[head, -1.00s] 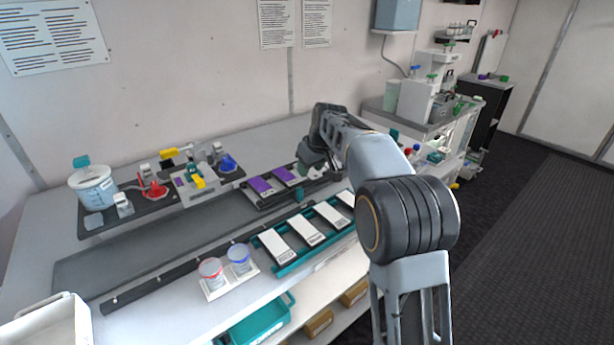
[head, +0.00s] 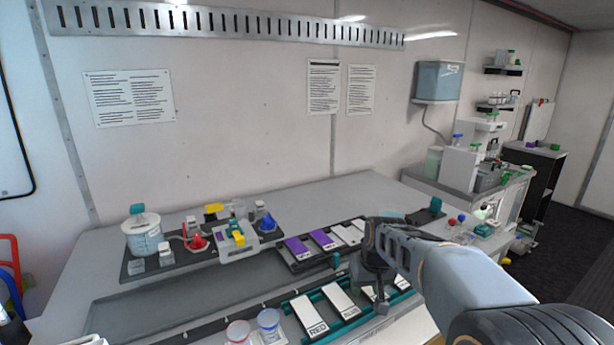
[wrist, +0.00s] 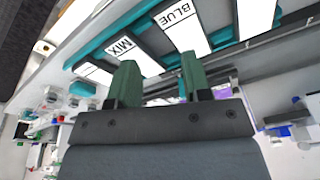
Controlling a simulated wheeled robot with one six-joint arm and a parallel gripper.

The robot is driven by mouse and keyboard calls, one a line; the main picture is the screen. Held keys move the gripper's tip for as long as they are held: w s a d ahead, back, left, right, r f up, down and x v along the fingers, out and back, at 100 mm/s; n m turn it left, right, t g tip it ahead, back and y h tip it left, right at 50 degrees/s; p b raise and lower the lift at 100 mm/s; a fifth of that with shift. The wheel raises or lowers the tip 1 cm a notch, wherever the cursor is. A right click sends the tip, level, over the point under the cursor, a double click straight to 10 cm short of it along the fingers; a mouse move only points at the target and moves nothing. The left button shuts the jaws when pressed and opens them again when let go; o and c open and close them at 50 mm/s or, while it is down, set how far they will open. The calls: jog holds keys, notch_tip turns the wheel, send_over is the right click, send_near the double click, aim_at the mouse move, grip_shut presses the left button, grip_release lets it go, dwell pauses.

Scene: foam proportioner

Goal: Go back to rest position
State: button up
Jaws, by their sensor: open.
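My gripper (wrist: 160,82) shows in the wrist view with its two green fingers apart and nothing between them. In the head view my arm reaches in from the lower right, and its wrist end is over the right part of the bench; the fingertips are hard to make out there. A teal rack (head: 292,309) with white labelled plates lies below and left of the wrist. One plate reads RED (head: 309,316). In the wrist view plates reading BLUE (wrist: 182,27) and MIX (wrist: 131,52) lie beyond the fingers. My arm hides part of the rack.
A dark tray (head: 291,262) with purple and white plates sits behind the rack. A foam unit with a clear tank (head: 143,240) stands at the back left. Two cups, red-rimmed (head: 238,333) and blue-rimmed (head: 268,322), stand at the front. A side bench with equipment (head: 468,172) is at right.

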jog(key=s+d+m+t, duration=0.1)
jog(key=s, duration=1.7)
jog(key=shift+f+h, duration=0.3)
jog(key=shift+h, duration=0.1)
